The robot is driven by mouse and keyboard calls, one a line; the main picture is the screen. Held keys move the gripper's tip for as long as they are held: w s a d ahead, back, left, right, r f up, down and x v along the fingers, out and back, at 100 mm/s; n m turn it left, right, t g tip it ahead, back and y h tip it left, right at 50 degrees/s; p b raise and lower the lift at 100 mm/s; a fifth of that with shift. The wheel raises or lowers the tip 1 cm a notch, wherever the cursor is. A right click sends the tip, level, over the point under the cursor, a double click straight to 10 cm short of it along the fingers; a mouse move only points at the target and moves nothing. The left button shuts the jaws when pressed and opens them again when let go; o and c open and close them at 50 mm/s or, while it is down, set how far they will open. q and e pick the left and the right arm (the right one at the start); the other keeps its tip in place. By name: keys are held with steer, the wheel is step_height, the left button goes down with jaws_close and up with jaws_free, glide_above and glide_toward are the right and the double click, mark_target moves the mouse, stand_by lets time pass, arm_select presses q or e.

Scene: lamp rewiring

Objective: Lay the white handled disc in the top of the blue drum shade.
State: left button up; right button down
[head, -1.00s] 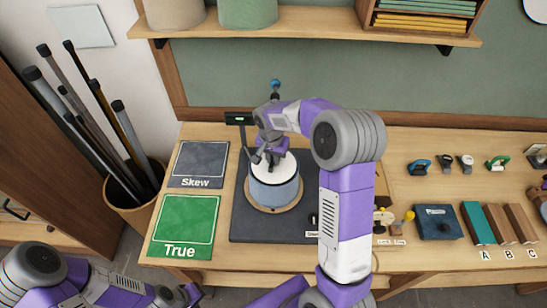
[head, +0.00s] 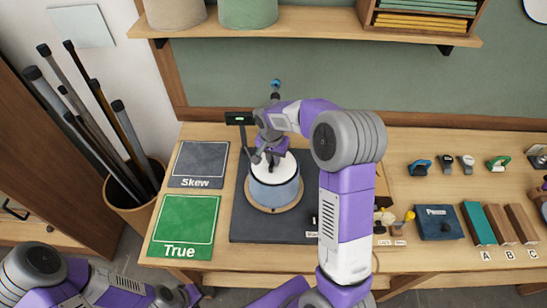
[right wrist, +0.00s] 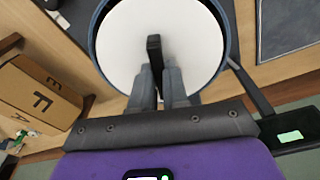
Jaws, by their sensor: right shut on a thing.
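The white handled disc (head: 285,164) lies level at the top of the blue drum shade (head: 275,189). In the right wrist view the disc (right wrist: 195,45) sits within the ring of the shade's rim (right wrist: 226,42). I cannot tell if its edge rests fully on a seat. My right gripper (head: 268,158) is over the disc, pointing down, its fingers shut on the disc's dark upright handle (right wrist: 154,48). The shade stands upright on a round wooden base (head: 299,199). My left arm is at the lower left, away from the shade; its fingers do not show clearly.
A dark mat (head: 242,222) lies under the base. A green True panel (head: 184,225) and a grey Skew panel (head: 199,163) lie to the left. A small display post (head: 239,118) stands behind. A cardboard box (right wrist: 38,95) shows in the right wrist view.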

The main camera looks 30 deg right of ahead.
steer(key=shift+f, duration=0.15)
steer(key=c, duration=0.6)
jaws_free()
steer(key=shift+r+p, duration=2.6)
steer(key=shift+r, duration=1.45)
steer(key=shift+f, duration=0.1)
